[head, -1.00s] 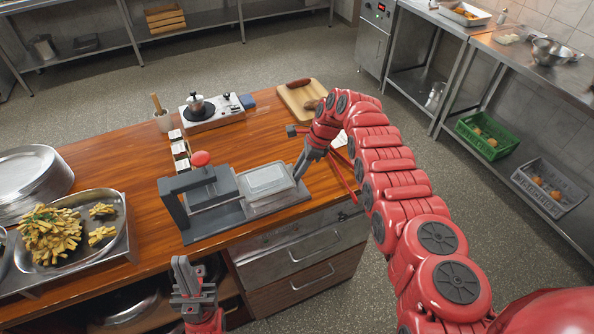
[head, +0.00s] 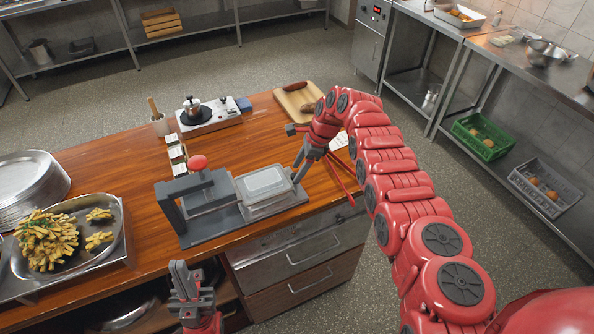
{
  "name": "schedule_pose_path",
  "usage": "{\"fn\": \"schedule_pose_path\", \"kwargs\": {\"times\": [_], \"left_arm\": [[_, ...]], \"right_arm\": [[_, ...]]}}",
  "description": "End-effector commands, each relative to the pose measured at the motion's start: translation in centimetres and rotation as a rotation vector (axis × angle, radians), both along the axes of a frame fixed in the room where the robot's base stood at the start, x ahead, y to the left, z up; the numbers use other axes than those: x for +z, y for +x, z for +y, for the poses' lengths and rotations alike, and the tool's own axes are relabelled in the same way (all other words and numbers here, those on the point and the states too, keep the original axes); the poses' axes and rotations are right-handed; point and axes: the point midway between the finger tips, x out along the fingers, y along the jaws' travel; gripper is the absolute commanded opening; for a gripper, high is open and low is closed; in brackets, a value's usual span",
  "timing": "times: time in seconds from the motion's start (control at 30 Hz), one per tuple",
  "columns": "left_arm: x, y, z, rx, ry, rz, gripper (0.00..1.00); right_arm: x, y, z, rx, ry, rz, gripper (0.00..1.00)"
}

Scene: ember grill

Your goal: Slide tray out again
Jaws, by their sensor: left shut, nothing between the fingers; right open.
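A grey press-like sealing device (head: 170,208) with a red knob (head: 198,162) stands on the wooden counter. A clear lidded tray (head: 264,184) sits at its right side, on the device's base. My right gripper (head: 297,180) is at the tray's right edge, with its fingers pointing down and left; it is open. I cannot tell whether it touches the tray. My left gripper (head: 180,268) is low in front of the counter, pointing up, shut and empty, apart from the device.
A metal pan of fries (head: 113,254) and stacked plates (head: 40,180) stand at the left. Small containers (head: 176,154), a hot plate with a pot (head: 207,118) and a cutting board (head: 291,104) lie behind the device. The drawers (head: 300,254) are below the counter's front edge.

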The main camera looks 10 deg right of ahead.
Motion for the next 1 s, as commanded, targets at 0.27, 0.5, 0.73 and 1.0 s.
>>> {"fn": "schedule_pose_path", "kwargs": {"times": [0.27,0.5,0.73,1.0], "left_arm": [[-1.9,0.0,0.0,0.000,0.000,0.000,0.00],[-3.8,0.0,0.0,0.000,0.000,0.000,0.00],[-4.4,0.0,0.0,0.000,0.000,0.000,0.00],[-4.6,0.0,0.0,0.000,0.000,0.000,0.00]], "right_arm": [[6.1,0.0,-2.8,-0.002,-0.001,-0.008,0.61],[11.8,-0.3,-4.9,-0.002,-0.002,-0.004,0.61],[13.8,-0.5,-5.8,0.000,-0.004,0.003,0.61],[14.7,-0.6,-6.0,0.001,0.001,0.002,0.61]]}}
